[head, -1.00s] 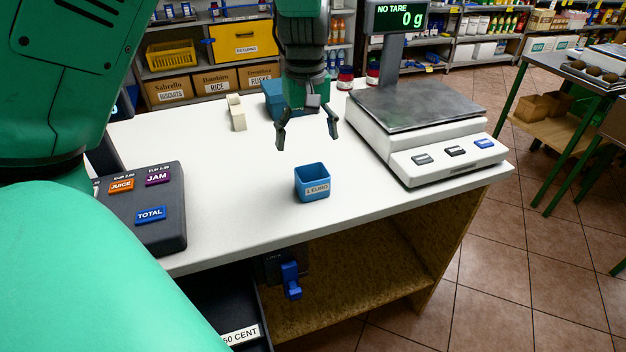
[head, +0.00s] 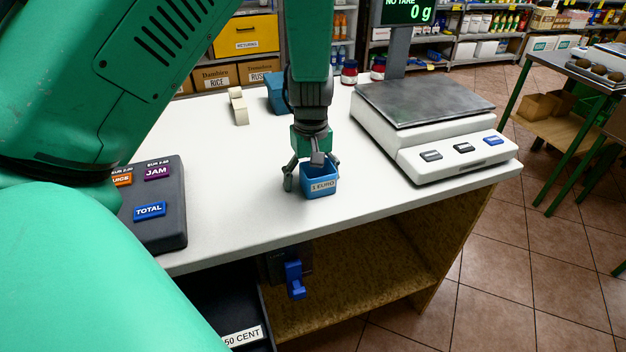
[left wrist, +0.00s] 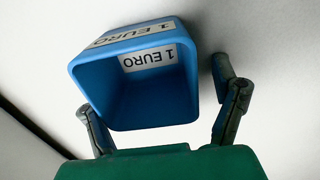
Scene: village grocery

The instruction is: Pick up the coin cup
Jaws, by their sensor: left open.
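The coin cup (head: 320,186) is a small blue square cup labelled 1 EURO, upright on the white counter near its front edge. In the left wrist view the cup (left wrist: 146,100) shows its open top and looks empty. My left gripper (head: 312,176) points down at the cup, with one finger at its left side and the other near its right rear. In the left wrist view the open fingers of my left gripper (left wrist: 165,110) stand on either side of the cup's near part, with a gap on the right. My right gripper is not in view.
A white scale (head: 436,130) stands right of the cup. A dark key panel (head: 160,232) is at left. Another blue container (head: 277,92), a cream block (head: 238,108) and red-labelled jars (head: 349,72) stand farther back. An open drawer (head: 215,318) sits below the counter.

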